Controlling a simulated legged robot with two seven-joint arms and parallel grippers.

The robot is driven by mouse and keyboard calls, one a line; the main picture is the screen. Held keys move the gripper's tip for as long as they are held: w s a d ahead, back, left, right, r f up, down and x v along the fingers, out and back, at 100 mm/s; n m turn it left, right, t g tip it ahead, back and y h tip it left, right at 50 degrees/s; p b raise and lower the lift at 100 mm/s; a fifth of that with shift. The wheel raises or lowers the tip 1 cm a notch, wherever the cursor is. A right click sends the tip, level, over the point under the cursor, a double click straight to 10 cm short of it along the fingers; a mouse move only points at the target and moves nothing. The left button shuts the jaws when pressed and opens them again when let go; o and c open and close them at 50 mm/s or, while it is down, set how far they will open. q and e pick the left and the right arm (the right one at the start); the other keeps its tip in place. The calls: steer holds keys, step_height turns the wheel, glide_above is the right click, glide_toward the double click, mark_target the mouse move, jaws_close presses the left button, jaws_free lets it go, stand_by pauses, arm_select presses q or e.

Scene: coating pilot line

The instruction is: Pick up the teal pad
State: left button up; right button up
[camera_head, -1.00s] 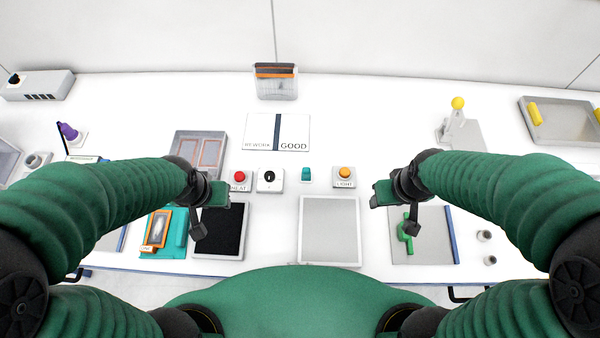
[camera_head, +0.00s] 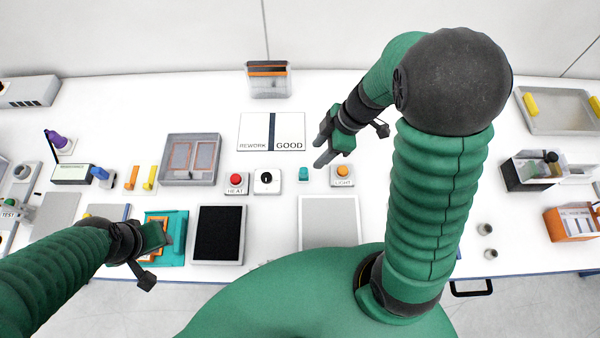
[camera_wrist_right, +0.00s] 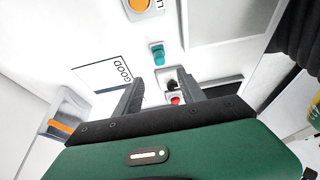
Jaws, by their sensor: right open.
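The teal pad (camera_head: 303,174) is a small teal block on the white table, between the black knob box (camera_head: 267,181) and the LIGHT button box (camera_head: 343,176). It also shows in the right wrist view (camera_wrist_right: 157,52), beyond my fingers. My right gripper (camera_head: 321,147) is open and empty, above the table, a little behind and right of the pad in the head view. The two spread fingers also show in the right wrist view (camera_wrist_right: 174,90). My left gripper (camera_head: 160,239) hangs over the teal tray (camera_head: 178,255) at front left; its fingers are unclear.
The red HEAT button box (camera_head: 236,183) stands left of the knob box. The REWORK/GOOD board (camera_head: 271,132) lies behind. A black-surfaced tray (camera_head: 219,233) and a grey plate (camera_head: 330,222) lie in front.

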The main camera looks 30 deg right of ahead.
mark_target(304, 169)
steer(key=x, duration=0.6)
steer(key=shift+d, duration=0.1)
steer(key=x, duration=0.5)
steer(key=shift+f, duration=0.35)
jaws_close()
